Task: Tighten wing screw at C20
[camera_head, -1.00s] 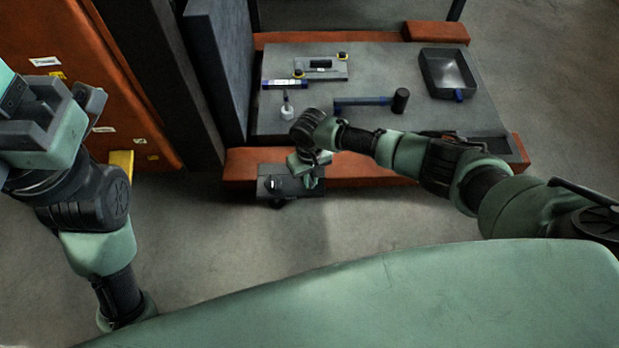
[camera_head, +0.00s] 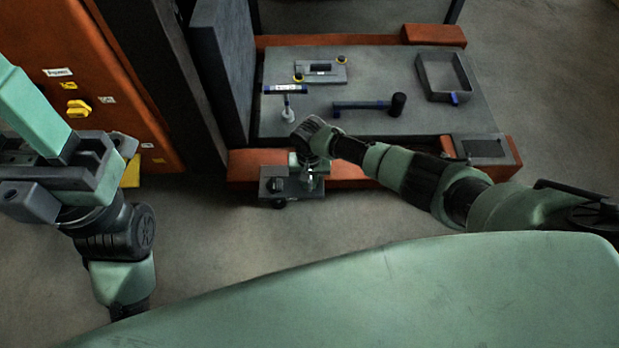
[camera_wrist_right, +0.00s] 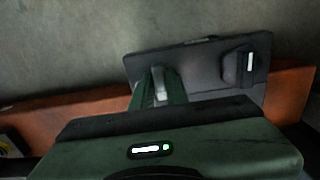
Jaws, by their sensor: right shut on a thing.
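A dark plate (camera_head: 293,184) juts out at the front edge of the bench, and it also fills the upper right of the right wrist view (camera_wrist_right: 205,52). A dark wing-shaped knob (camera_wrist_right: 241,66) with a white mark stands at the plate's right end in that view. My right gripper (camera_head: 308,174) is over the plate, pointing down, shut on a small part there. A pale piece (camera_wrist_right: 160,84) shows at its fingers; the rest is hidden by the gripper. I cannot read a C20 label. My left gripper (camera_head: 70,178) is at the left, apart from the bench.
The grey bench top (camera_head: 370,125) carries a hammer-like tool (camera_head: 365,105), a square tray (camera_head: 445,78), a grey fixture (camera_head: 322,71) and a blue-ended strip (camera_head: 286,89). An orange cabinet (camera_head: 100,70) with a yellow knob (camera_head: 78,110) stands at left. The floor in front is clear.

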